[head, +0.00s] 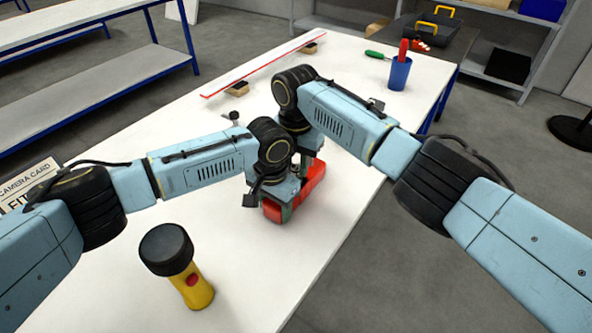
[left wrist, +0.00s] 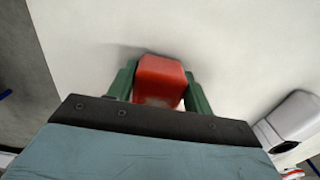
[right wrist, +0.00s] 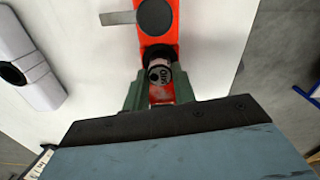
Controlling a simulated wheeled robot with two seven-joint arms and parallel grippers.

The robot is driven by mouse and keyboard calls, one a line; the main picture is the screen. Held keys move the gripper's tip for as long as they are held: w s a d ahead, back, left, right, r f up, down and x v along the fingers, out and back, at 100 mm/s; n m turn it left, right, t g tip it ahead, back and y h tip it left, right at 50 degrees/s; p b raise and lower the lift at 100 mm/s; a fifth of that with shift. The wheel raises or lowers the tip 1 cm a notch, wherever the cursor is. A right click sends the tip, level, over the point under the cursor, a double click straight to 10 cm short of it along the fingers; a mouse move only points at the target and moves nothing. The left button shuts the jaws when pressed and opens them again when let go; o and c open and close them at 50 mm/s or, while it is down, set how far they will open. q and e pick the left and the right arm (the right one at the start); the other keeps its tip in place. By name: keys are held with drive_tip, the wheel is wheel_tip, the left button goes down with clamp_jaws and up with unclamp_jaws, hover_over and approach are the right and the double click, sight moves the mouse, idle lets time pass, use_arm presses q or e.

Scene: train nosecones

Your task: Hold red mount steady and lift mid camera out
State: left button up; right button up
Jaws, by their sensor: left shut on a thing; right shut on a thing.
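The red mount (head: 314,180) is a long red bar on the white table, partly hidden under my arms in the head view. My left gripper (head: 277,208) is at its near end. In the left wrist view its green fingers (left wrist: 160,88) are shut on both sides of the mount's red end (left wrist: 163,76). My right gripper (head: 303,170) is further along the mount. In the right wrist view its fingers (right wrist: 160,88) are shut around the mid camera (right wrist: 160,72), a small dark cylinder with a lettered face. The camera is over the red mount (right wrist: 158,42); I cannot tell whether it is still seated.
A dark round piece (right wrist: 154,17) sits further along the mount, with a grey tab beside it. A white rounded body (right wrist: 32,62) lies to the side. The table's right side is clear.

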sight(296, 167)
wheel_tip(296, 167, up, 8)
drive_tip(key=shift+r, duration=0.1)
use_arm(q)
drive_tip(key=o, duration=1.2)
drive_tip(key=shift+r, duration=0.1)
